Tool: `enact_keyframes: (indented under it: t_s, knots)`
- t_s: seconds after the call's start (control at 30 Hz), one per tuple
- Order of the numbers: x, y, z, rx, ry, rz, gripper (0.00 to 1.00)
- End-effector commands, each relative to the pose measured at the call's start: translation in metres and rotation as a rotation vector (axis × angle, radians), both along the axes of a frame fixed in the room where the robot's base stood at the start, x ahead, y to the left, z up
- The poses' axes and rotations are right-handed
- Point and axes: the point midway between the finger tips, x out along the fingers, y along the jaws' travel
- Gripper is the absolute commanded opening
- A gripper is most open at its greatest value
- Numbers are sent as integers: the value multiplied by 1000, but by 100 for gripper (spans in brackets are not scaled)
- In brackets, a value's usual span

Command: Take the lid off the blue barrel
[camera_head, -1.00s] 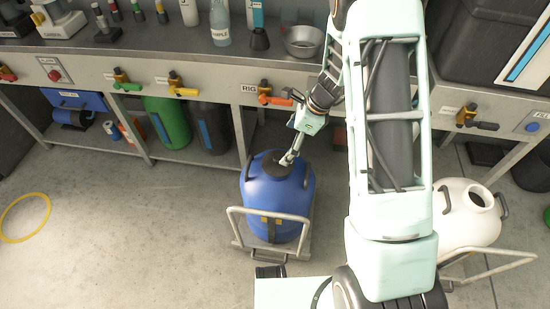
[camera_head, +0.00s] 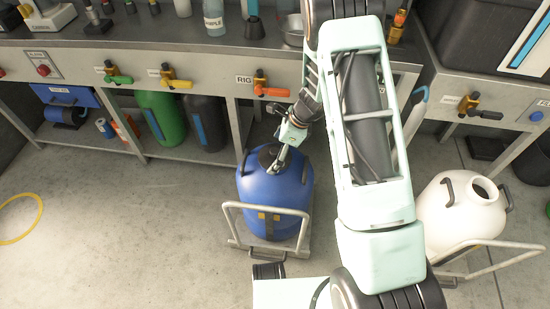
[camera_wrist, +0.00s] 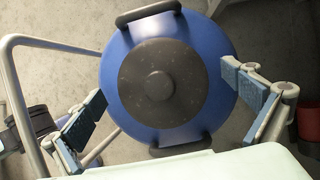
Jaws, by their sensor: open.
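The blue barrel (camera_head: 272,200) stands upright on a small trolley with a metal handle. Its dark round lid (camera_wrist: 188,75) with a central knob (camera_wrist: 158,86) sits on top, seen from above in the wrist view. Dark carry handles stand at two sides of the barrel top. My gripper (camera_wrist: 165,105) is open and empty above the barrel, with one finger on each side of the lid and blue pads showing. In the head view my gripper (camera_head: 277,158) partly covers the lid, and I cannot tell the exact gap.
The trolley handle (camera_head: 266,207) rises in front of the barrel. A workbench (camera_head: 215,62) with valves and bottles stands behind. An open white barrel (camera_head: 462,208) is at right. Floor at left is clear except a yellow ring (camera_head: 20,218).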

Motion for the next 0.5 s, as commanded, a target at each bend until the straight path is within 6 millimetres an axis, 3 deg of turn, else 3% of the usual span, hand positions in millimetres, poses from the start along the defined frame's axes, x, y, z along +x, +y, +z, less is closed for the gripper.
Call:
enact_keyframes:
  t_s: [0.07,0.5]
  knots:
    - [0,0,1,0,0,0,100]
    - [0,0,1,0,0,0,56]
